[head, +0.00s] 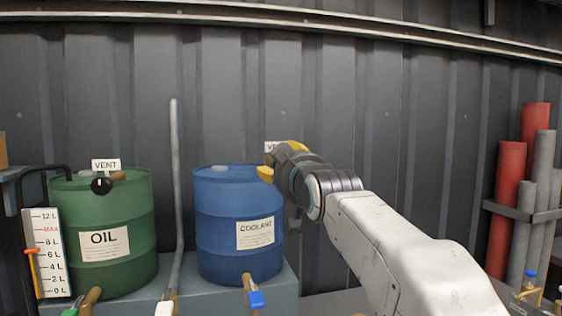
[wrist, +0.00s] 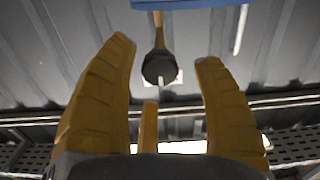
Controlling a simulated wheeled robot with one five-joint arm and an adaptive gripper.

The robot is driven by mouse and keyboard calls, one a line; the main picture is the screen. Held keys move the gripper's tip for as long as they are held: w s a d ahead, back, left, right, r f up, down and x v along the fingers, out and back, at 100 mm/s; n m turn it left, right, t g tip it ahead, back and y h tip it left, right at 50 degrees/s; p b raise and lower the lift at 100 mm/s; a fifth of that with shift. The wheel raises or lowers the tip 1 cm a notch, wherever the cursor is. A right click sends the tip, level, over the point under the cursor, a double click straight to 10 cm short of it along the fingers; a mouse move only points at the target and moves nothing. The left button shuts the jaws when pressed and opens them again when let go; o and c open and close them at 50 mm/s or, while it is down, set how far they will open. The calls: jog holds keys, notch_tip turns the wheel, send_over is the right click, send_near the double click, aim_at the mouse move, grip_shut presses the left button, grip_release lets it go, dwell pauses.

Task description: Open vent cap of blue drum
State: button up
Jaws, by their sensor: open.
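The blue drum (head: 237,215) labelled COOLANT stands left of the middle in the head view, and its edge shows at the top of the wrist view (wrist: 200,4). Its vent cap (wrist: 160,66) is a dark round knob with a light mark, on a brass pipe, in the wrist view. In the head view my gripper hides that cap. My gripper (head: 270,166) is at the drum's upper right edge. In the wrist view its yellow fingers (wrist: 165,75) are spread apart, and the cap appears between the fingertips. I cannot tell its exact depth from them; no contact shows.
A green OIL drum (head: 105,240) with its own black vent cap (head: 101,186) stands at left. A thin grey pipe (head: 175,190) rises between the drums. A level gauge (head: 48,250) is far left. Red and grey cylinders (head: 508,200) stand at right, against the wall.

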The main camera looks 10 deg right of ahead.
jog(key=shift+w+p, duration=0.3)
jog(key=shift+w, duration=0.95)
jog(key=shift+o, duration=0.2)
jog(key=c, duration=1.2)
